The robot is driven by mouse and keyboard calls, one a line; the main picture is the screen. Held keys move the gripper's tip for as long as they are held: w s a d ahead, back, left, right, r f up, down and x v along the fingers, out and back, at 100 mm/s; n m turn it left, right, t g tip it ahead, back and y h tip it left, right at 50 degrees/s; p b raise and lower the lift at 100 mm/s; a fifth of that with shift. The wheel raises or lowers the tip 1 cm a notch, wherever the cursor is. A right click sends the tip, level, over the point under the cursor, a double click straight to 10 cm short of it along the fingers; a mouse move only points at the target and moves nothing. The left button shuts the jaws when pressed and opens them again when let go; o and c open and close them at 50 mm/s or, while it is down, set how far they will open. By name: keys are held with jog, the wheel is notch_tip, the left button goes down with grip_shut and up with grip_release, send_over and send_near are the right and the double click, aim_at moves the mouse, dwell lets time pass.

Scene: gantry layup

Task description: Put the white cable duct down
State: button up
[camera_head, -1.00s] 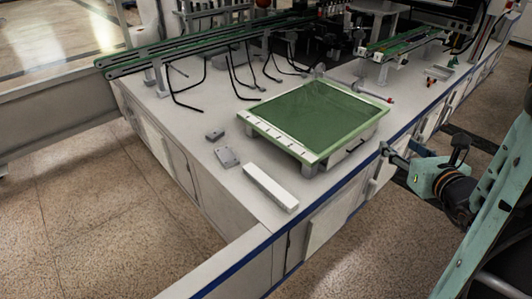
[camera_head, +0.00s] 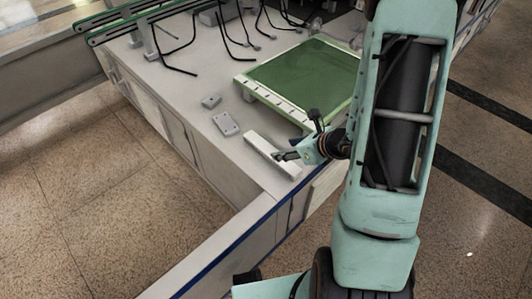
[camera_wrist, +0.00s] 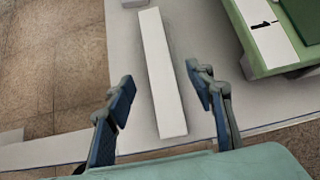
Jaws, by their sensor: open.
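The white cable duct (camera_head: 262,150) is a long white bar lying on the light worktop, near its front edge and left of the green-topped tray. In the wrist view the duct (camera_wrist: 160,75) runs lengthwise away from me, its near end between my fingers in the picture. My gripper (camera_head: 297,155) is at the near right end of the duct in the head view. In the wrist view my gripper (camera_wrist: 160,100) is open, with one finger on each side of the duct and a visible gap to each. How high the fingers are above the worktop is hard to tell.
The green-topped tray (camera_head: 243,84) stands close to the right of the duct. Two small grey blocks lie to the left, a larger one (camera_head: 226,124) and a smaller one (camera_head: 211,101). Black cables hang behind. The blue-trimmed worktop edge (camera_head: 245,236) is in front.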

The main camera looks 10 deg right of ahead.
jog(key=x, duration=0.3)
jog(key=shift+f, duration=0.15)
jog(key=x, duration=0.1)
jog(key=b+x, duration=0.1)
jog(key=x, duration=0.2)
jog(key=shift+s+f+b, duration=0.3)
jog(key=shift+f+b, duration=0.1)
jog(key=shift+w+a+f, duration=0.25)
jog(key=shift+w, duration=0.05)
grip_shut()
jog(key=shift+r, duration=0.2)
